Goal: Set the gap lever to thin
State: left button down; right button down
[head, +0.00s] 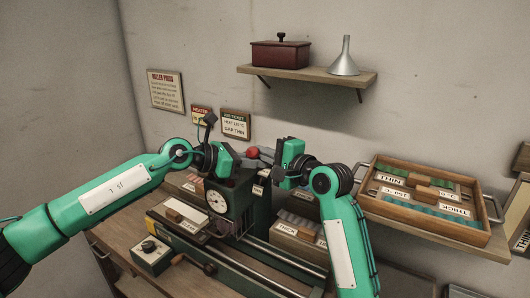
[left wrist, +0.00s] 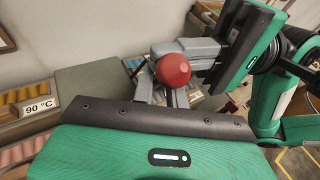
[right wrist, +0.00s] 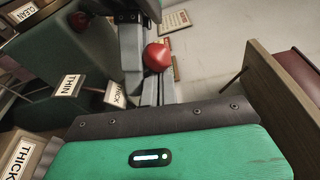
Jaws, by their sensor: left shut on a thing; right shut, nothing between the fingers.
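The gap lever's red knob (head: 252,152) shows above the dark green roller press (head: 232,190). It also shows in the left wrist view (left wrist: 172,70) and the right wrist view (right wrist: 157,57). My left gripper (head: 243,157) comes in from the left and is shut on the lever at the knob. My right gripper (head: 266,153) is shut and empty, close to the knob from the right. In the right wrist view a THIN plate (right wrist: 68,85) and a THICK plate (right wrist: 115,94) stand left of the knob. The lever's shaft is largely hidden, so its setting cannot be told.
A job ticket (head: 236,124) on the wall reads GAP THIN. A wooden tray (head: 435,226) with labelled compartments stands at the right. A wall shelf (head: 305,75) holds a red box (head: 280,54) and a funnel (head: 344,62). The two grippers are very close together.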

pick_arm(q)
jog(key=shift+s+d+f, duration=0.2)
jog(key=shift+f, duration=0.05)
pick_arm(e)
jog(key=shift+s+a, duration=0.4)
pick_arm(q)
jog(key=c, duration=1.6)
grip_release()
jog(key=shift+o, duration=0.2)
jog(key=shift+d+r, duration=0.1)
jog(key=shift+r, duration=0.05)
jog(key=shift+r, duration=0.1)
